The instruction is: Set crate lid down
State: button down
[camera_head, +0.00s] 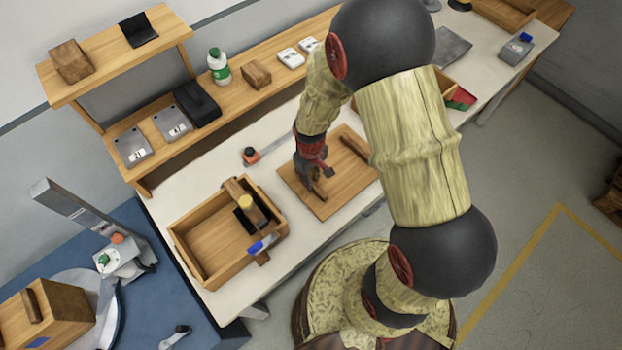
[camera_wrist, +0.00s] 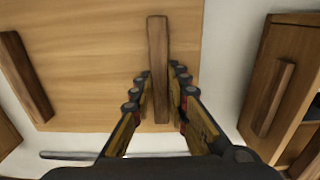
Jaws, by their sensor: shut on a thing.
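The crate lid (camera_head: 331,196) is a flat square wooden board with two dark wooden bars across it. It lies flat over the white table, right of the open crate; I cannot tell whether it touches the table. My gripper (camera_head: 317,174) points down at the lid's left bar and is shut on it. In the wrist view the fingers (camera_wrist: 158,88) stand on both sides of this bar, with the lid (camera_wrist: 95,60) spread out to the left. The other bar (camera_head: 355,145) is free.
The open wooden crate (camera_head: 188,264) stands left of the lid, with tools at its right side. A metal strip with an orange end (camera_head: 251,155) lies behind. A shelf (camera_head: 140,168) with a bottle (camera_head: 218,67) and boxes runs along the back. A handled wooden box (camera_head: 60,318) stands at lower left.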

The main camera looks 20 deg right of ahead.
jog(key=shift+f, duration=0.15)
jog(key=c, duration=1.7)
grip_release()
notch_tip(320, 180, up, 27)
jog(key=s+m+t+p, duration=0.1)
jog(key=s+t+p, duration=0.1)
jog(key=s, duration=0.1)
jog(key=s+r+m+t, duration=0.1)
jog(key=s+r, duration=0.2)
jog(key=r, duration=0.1)
jog(key=s+r+t, duration=0.1)
jog(key=s+r, duration=0.3)
jog(key=s+r+m+t, duration=0.1)
jog(key=s+r, duration=0.3)
jog(key=r, duration=0.1)
jog(key=shift+m+t, duration=0.3)
